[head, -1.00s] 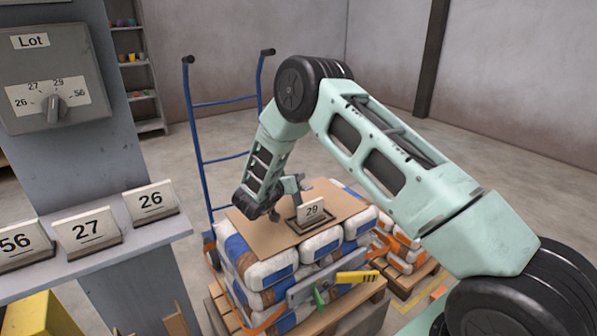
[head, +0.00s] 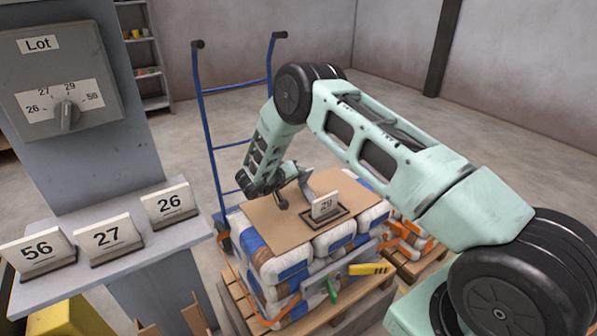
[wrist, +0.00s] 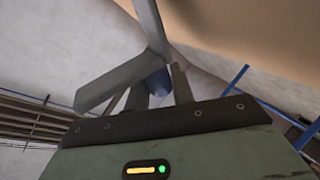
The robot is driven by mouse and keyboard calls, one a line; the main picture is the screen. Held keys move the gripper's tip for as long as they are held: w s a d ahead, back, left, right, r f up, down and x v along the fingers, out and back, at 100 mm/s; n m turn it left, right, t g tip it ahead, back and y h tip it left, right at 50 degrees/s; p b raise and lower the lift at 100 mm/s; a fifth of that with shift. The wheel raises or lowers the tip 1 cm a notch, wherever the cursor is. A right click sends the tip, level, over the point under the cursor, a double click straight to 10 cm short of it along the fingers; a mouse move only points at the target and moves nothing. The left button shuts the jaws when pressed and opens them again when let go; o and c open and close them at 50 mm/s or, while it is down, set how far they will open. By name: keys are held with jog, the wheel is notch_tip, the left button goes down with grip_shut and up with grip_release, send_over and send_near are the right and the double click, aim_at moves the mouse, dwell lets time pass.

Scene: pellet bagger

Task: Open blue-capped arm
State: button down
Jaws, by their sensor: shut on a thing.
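In the wrist view, a dull blue rounded cap (wrist: 156,82) sits between the fingers of my gripper (wrist: 155,90), which is shut on it. Grey flat metal bars (wrist: 150,28) meet just above the cap, one running up and one to the lower left. In the head view, my gripper (head: 283,197) is low over the cardboard sheet on the stacked bags, beside a small grey metal piece (head: 304,184). The blue cap cannot be made out there. A grey bar on the front of the stack carries a yellow-ended arm (head: 368,269) and a green-ended piece (head: 332,290).
A card reading 29 (head: 326,205) stands on the cardboard sheet (head: 272,222), close right of my gripper. Cards 56 (head: 37,249), 27 (head: 107,236) and 26 (head: 169,204) stand on a shelf at left, below the Lot dial (head: 66,112). A blue hand truck (head: 206,140) stands behind the stack.

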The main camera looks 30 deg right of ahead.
jog(key=shift+a+f, duration=0.15)
jog(key=shift+f, duration=0.1)
jog(key=c, duration=1.3)
grip_release()
jog(key=shift+w, duration=0.1)
jog(key=shift+o, duration=0.2)
jog(key=shift+r, duration=0.1)
jog(key=shift+a, duration=0.15)
jog(key=b+v, duration=0.1)
jog(key=v, duration=1)
jog(key=shift+s+a+r, duration=0.15)
jog(key=shift+s+a, duration=0.1)
